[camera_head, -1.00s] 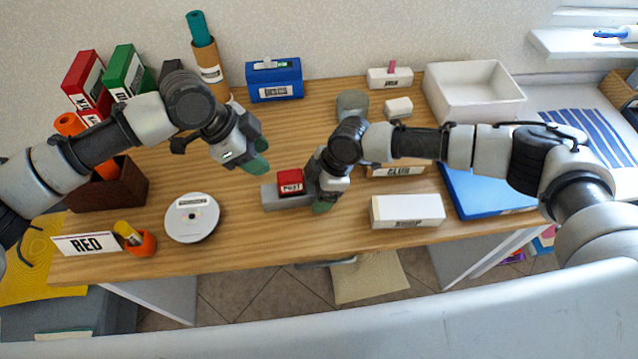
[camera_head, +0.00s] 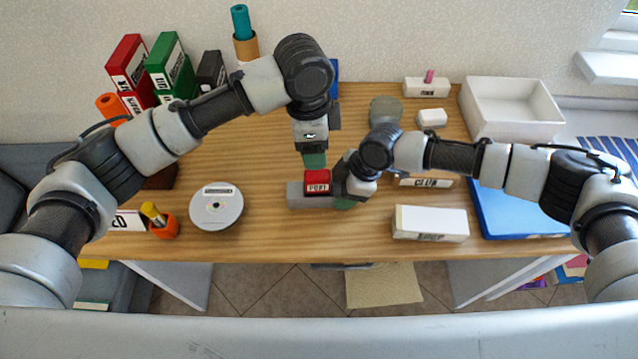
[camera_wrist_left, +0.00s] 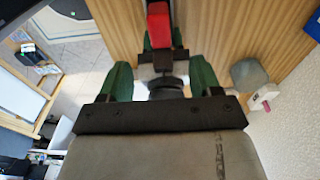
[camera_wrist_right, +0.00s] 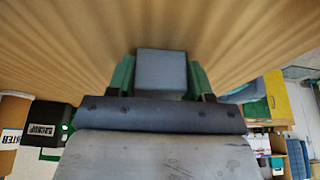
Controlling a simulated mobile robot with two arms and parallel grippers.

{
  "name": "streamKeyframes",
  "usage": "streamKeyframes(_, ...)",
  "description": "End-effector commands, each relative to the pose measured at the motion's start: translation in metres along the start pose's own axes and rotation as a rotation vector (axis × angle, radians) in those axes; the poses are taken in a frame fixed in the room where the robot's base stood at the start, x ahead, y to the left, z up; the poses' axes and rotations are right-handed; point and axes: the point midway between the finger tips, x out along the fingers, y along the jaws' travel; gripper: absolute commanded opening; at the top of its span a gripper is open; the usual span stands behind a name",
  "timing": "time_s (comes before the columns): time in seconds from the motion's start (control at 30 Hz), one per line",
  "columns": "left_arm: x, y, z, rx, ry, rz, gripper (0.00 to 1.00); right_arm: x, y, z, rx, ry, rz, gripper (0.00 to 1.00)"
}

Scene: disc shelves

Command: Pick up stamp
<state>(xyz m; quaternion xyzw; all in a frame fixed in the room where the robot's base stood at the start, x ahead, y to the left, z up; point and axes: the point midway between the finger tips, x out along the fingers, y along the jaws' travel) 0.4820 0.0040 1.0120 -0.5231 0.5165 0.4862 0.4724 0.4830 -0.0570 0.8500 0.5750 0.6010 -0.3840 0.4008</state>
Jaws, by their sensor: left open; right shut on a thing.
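The stamp seems to be the red block (camera_head: 317,181) with a white POST label, on a long grey block (camera_head: 296,196) at the table's middle. The red block also shows at the top of the left wrist view (camera_wrist_left: 158,22). My right gripper (camera_head: 346,198) is shut on the grey block's right end; its grey end face shows between the green fingers in the right wrist view (camera_wrist_right: 161,68). My left gripper (camera_head: 314,160) is open and empty, just behind and above the red block. In the left wrist view, my right gripper lies between and beyond its green fingers (camera_wrist_left: 160,80).
A white SHOP box (camera_head: 430,223) and a CLUB box (camera_head: 425,182) lie right of my right gripper. A disc (camera_head: 216,211) and an orange cup (camera_head: 165,230) are at left. A white bin (camera_head: 510,108) stands at back right. The front-middle tabletop is clear.

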Motion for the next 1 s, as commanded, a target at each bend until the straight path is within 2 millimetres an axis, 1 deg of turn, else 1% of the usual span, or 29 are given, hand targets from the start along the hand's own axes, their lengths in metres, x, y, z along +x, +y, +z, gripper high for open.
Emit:
streamKeyframes(0.03, -0.002, 0.001, -0.005, -0.006, -0.027, -0.002, 0.64, 0.000, 0.000, 0.000, 0.000, 0.000, 0.000, 0.27)
streamKeyframes(0.1, -0.004, 0.002, -0.007, -0.017, -0.059, -0.005, 0.64, 0.000, 0.000, 0.000, 0.000, 0.000, 0.000, 0.27)
streamKeyframes(0.17, -0.002, 0.002, -0.008, -0.024, -0.075, -0.006, 0.64, 0.000, 0.000, 0.000, 0.000, 0.000, 0.000, 0.27)
streamKeyframes(0.27, 0.011, 0.003, -0.007, -0.028, -0.086, -0.005, 0.64, 0.000, 0.000, 0.000, 0.000, 0.000, 0.000, 0.27)
streamKeyframes(0.4, 0.036, 0.002, -0.004, -0.029, -0.086, -0.005, 0.64, 0.000, 0.000, 0.000, 0.000, 0.000, 0.000, 0.27)
streamKeyframes(0.5, 0.050, 0.002, -0.003, -0.028, -0.085, -0.007, 0.64, 0.000, 0.000, 0.000, 0.000, 0.000, 0.000, 0.27)
streamKeyframes(0.73, 0.068, 0.002, -0.001, -0.027, -0.084, -0.007, 0.64, 0.000, 0.000, 0.000, 0.000, 0.000, 0.000, 0.27)
streamKeyframes(0.9, 0.093, 0.001, 0.003, -0.028, -0.085, -0.007, 0.64, 0.000, 0.000, 0.000, 0.000, 0.000, 0.000, 0.27)
streamKeyframes(1.0, 0.106, 0.001, 0.004, -0.027, -0.083, -0.007, 0.64, 0.000, 0.000, 0.000, 0.000, 0.000, 0.000, 0.27)
